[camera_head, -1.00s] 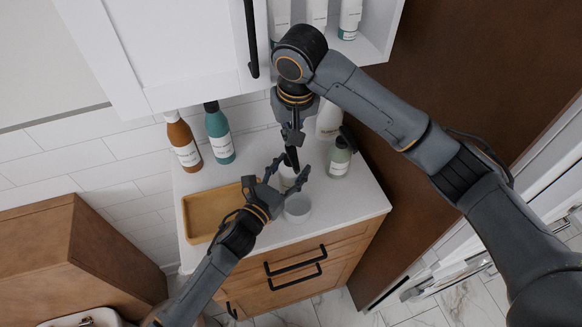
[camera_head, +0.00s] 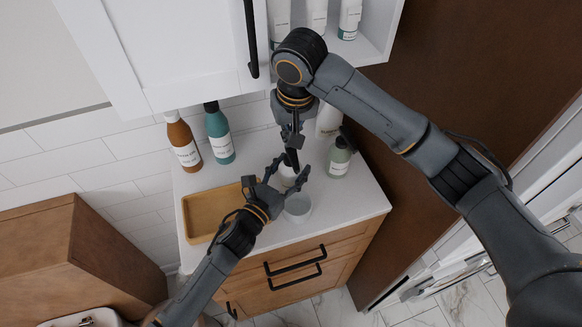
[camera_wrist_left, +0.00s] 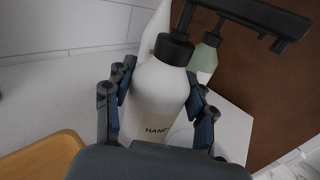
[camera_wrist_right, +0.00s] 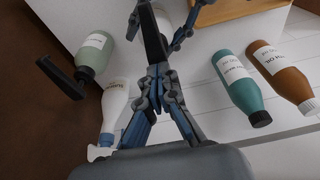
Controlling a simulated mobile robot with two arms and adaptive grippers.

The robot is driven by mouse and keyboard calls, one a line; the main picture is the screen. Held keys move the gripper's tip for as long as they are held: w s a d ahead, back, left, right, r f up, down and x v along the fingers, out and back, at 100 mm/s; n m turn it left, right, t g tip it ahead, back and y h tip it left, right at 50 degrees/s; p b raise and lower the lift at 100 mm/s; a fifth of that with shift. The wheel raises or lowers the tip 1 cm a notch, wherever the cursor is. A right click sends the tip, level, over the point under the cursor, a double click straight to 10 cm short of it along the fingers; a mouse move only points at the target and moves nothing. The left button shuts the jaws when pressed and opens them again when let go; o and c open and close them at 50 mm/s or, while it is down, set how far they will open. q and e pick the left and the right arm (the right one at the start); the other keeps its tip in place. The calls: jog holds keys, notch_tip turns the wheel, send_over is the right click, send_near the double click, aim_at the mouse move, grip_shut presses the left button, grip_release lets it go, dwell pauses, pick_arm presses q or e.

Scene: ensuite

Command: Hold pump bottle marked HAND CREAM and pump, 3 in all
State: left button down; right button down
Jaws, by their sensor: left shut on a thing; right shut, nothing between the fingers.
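The white pump bottle (camera_wrist_left: 158,95) shows "HAND" on its label in the left wrist view; the rest of the label is hidden. It stands on the counter, and its white body (camera_head: 287,177) is partly hidden in the head view. My left gripper (camera_head: 282,172) is shut around its body from both sides. The black pump (camera_wrist_left: 175,47) tops the bottle, with a long spout. My right gripper (camera_head: 292,139) is shut with nothing between its fingers, pointing down just above the pump. In the right wrist view its fingertips (camera_wrist_right: 157,72) meet at the black pump; I cannot tell whether they touch.
A white cup (camera_head: 298,208) stands in front of the bottle. A wooden tray (camera_head: 190,222) lies left. A green pump bottle (camera_head: 339,160) and a white bottle (camera_wrist_right: 115,100) stand close by. Teal (camera_head: 220,137) and brown (camera_head: 184,143) bottles stand behind. The wall cabinet (camera_head: 170,50) hangs above.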

jog(key=shift+s+x, duration=0.2)
jog(key=shift+x, duration=0.9)
jog(key=shift+d, duration=0.15)
jog(key=shift+r, duration=0.1)
jog(key=shift+w+v, duration=0.15)
jog(key=shift+v, duration=0.55)
jog(key=shift+w+v, duration=0.15)
jog(key=shift+v, duration=0.6)
jog(key=shift+s, duration=0.1)
jog(key=shift+s+x, duration=0.15)
jog(key=shift+x, duration=0.6)
jog(key=shift+s+x, duration=0.15)
jog(key=shift+x, duration=0.6)
jog(key=shift+r, duration=0.1)
jog(key=shift+w+v, duration=0.15)
jog(key=shift+v, duration=0.55)
jog(key=shift+w+v, duration=0.1)
jog(key=shift+v, duration=0.6)
jog(key=shift+w+r, duration=0.1)
